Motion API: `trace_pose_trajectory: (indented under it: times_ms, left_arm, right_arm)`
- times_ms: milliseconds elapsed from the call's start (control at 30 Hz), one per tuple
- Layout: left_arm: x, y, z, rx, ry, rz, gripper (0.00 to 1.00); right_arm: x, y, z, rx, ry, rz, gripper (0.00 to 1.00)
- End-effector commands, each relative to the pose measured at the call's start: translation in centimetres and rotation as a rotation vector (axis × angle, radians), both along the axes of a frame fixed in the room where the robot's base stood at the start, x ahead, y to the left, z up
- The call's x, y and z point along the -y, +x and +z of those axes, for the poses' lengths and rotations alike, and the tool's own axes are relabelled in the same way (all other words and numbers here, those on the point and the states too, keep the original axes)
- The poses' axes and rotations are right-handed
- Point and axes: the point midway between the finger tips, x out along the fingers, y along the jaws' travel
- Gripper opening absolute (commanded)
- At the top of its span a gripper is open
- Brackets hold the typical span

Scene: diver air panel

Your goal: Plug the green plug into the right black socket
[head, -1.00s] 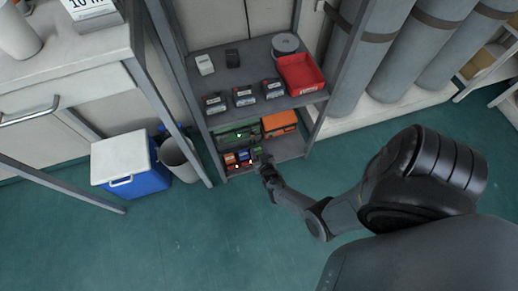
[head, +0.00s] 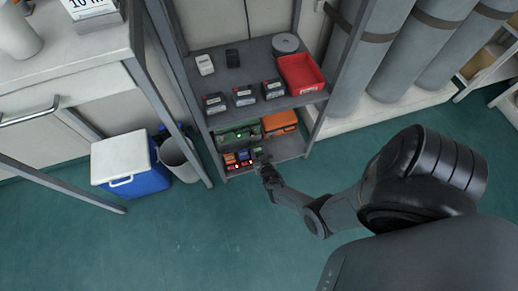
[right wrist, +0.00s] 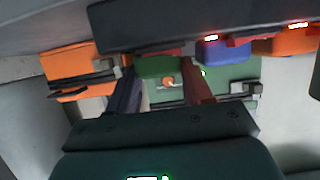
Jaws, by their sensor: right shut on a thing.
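My right gripper (head: 263,163) reaches to the lower shelf of the rack, at the right end of a small row of coloured plugs. In the right wrist view its two fingers (right wrist: 163,88) are closed on the green plug (right wrist: 160,66), which sits between their tips. The green plug shows as a small patch in the head view (head: 257,150). A blue plug (right wrist: 213,50) and an orange plug (right wrist: 292,41) stand beside it with lit lights. A long black body (right wrist: 190,22) lies just beyond the plugs. I cannot make out the black sockets. My left gripper is out of view.
A green case (head: 236,137) and an orange case (head: 279,123) sit behind on the lower shelf. The upper shelf (head: 255,77) overhangs them, with a red tray (head: 300,73) and several dark boxes. A blue cooler (head: 130,165) and a grey bin (head: 180,158) stand left. Floor in front is clear.

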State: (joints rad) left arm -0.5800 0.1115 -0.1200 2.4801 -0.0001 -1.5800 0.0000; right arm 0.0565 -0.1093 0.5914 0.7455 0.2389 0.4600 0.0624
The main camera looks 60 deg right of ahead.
Motion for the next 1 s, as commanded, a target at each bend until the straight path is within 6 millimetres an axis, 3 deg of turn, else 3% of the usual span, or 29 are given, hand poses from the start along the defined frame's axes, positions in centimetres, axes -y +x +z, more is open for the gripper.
trace_pose_trajectory:
  times_ms: [200,233,400,1000]
  left_arm:
    - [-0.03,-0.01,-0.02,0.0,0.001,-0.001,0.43]
    - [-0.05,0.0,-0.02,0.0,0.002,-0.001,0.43]
    - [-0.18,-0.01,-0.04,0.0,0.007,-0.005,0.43]
    - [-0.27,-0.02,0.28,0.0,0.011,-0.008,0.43]
  right_arm:
    - [0.0,-0.09,-0.33,-0.004,0.002,-0.001,0.08]
    - [-0.01,-0.09,-0.32,-0.004,0.002,-0.001,0.55]
    - [0.0,-0.07,-0.27,-0.002,0.002,0.0,0.8]
    - [-0.32,-0.16,0.05,0.0,0.002,0.001,0.8]
